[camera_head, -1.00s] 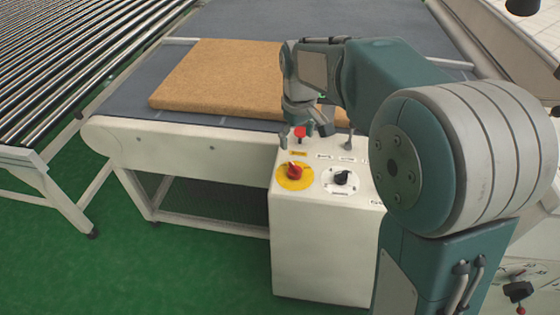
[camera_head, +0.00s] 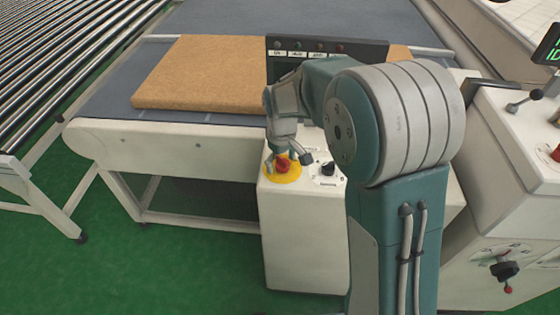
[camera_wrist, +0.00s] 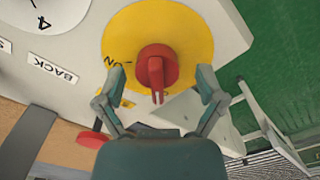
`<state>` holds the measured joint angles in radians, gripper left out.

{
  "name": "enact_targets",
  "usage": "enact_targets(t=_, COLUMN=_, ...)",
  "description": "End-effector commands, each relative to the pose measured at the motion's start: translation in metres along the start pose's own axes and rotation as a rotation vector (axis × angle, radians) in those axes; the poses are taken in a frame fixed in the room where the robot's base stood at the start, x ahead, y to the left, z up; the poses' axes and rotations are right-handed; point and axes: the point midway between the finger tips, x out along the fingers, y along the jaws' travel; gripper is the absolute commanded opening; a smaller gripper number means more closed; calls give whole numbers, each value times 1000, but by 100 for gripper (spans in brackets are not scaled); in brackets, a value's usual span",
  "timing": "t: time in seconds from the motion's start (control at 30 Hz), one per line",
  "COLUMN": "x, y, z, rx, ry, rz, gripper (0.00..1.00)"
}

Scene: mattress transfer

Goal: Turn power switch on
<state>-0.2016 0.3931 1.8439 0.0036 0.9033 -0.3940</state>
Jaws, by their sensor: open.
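The power switch is a red rotary knob (camera_head: 283,164) on a round yellow plate (camera_head: 270,176), set in the top of the white control box (camera_head: 305,235). In the wrist view the red knob (camera_wrist: 157,70) is at the centre of the yellow plate (camera_wrist: 125,38), with lettering partly visible by its left side. My gripper (camera_wrist: 164,92) is open, with one finger on each side of the knob's near part. I cannot tell whether the fingers touch it. In the head view my gripper (camera_head: 288,158) is right over the knob and partly hides it.
A black knob (camera_head: 328,168) sits to the right on the same box. The wrist view also shows a red button (camera_wrist: 92,140) and a white dial (camera_wrist: 45,12). A brown mattress (camera_head: 200,75) lies on the conveyor behind. A dark panel (camera_head: 320,47) stands behind my arm.

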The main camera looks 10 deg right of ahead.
Motion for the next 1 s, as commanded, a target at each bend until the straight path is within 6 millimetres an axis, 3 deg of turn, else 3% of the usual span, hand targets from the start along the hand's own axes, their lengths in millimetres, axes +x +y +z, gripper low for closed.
enact_targets(t=0.13, x=0, y=0, z=0, rx=1, ry=0, rz=1, gripper=88)
enact_targets(t=0.17, x=0, y=-1, z=-1, rx=1, ry=-1, rz=1, gripper=80)
enact_targets(t=0.3, x=0, y=-2, z=-2, rx=1, ry=-2, rz=3, gripper=17)
enact_targets(t=0.33, x=0, y=-2, z=-2, rx=1, ry=-2, rz=3, gripper=7)
enact_targets(t=1.0, x=1, y=-2, z=-2, rx=83, ry=-2, rz=2, gripper=6)
